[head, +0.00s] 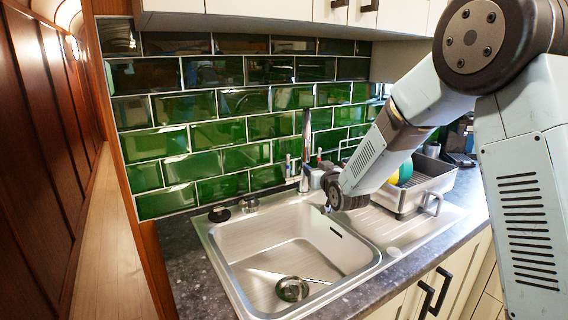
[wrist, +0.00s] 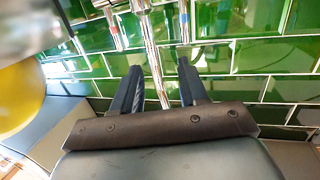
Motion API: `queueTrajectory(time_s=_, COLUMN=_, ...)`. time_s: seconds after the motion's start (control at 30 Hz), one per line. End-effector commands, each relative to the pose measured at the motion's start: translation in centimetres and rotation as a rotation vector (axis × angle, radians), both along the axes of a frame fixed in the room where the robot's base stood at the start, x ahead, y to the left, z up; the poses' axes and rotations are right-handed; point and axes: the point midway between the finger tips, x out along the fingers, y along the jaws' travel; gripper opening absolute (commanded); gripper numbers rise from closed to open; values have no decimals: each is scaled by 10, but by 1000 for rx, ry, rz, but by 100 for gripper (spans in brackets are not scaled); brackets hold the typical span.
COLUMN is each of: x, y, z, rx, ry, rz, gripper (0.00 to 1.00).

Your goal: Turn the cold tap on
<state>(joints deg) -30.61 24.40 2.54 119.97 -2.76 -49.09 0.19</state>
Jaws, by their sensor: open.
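The chrome tap (head: 305,150) rises behind the sink, with a thin lever on each side. The blue-marked cold lever (head: 288,165) is on the left in the head view; the red-marked lever (head: 319,157) is on the right. In the wrist view the sides are swapped: the cold lever (wrist: 184,20) is right of the spout column (wrist: 150,45) and the red-marked lever (wrist: 115,28) left. My gripper (wrist: 160,66) is open and empty, its fingers pointing towards the tap, apparently short of the cold lever. In the head view my wrist hides most of the gripper.
The steel sink (head: 225,245) is empty. A dish rack (head: 440,180) with yellow and green items stands right of the tap, close to my arm. Green tiles (head: 220,135) form the wall behind. A black plug (head: 219,214) lies at the sink's back left.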

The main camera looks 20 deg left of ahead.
Motion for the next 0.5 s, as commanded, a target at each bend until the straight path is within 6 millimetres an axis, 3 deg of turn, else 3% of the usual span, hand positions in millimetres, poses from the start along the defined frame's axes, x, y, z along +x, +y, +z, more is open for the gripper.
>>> queueTrajectory(time_s=0.13, x=-3, y=31, z=-21, rx=38, ry=-44, rz=36, gripper=43)
queueTrajectory(time_s=0.33, x=-3, y=46, z=-29, rx=60, ry=-70, rz=52, gripper=43)
queueTrajectory(time_s=0.5, x=9, y=57, z=-29, rx=61, ry=-71, rz=53, gripper=43)
